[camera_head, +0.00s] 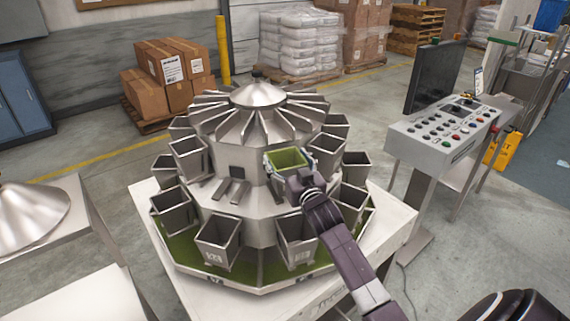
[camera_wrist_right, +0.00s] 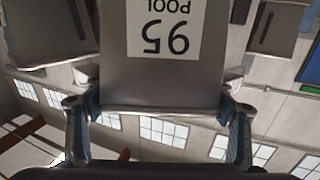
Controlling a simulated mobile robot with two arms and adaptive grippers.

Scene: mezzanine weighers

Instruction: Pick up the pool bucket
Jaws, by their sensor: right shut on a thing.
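The pool bucket (camera_head: 287,159) is a grey metal bucket with a green inside, at the middle tier of the round weigher in the head view. In the right wrist view the pool bucket (camera_wrist_right: 165,80) fills the upper middle, with a white label reading "POOL 95" upside down. My right gripper (camera_head: 289,168) is shut on it, with one finger on each side; the fingers (camera_wrist_right: 158,108) also show in the right wrist view. Whether the bucket still touches its mount is hidden. My left gripper is in neither view.
Several similar grey buckets (camera_head: 220,236) ring the weigher, some close beside the held one. The weigher stands on a white table (camera_head: 400,215). A control console (camera_head: 445,135) stands to the right. Boxes (camera_head: 172,68) and wrapped sacks (camera_head: 300,40) are at the back.

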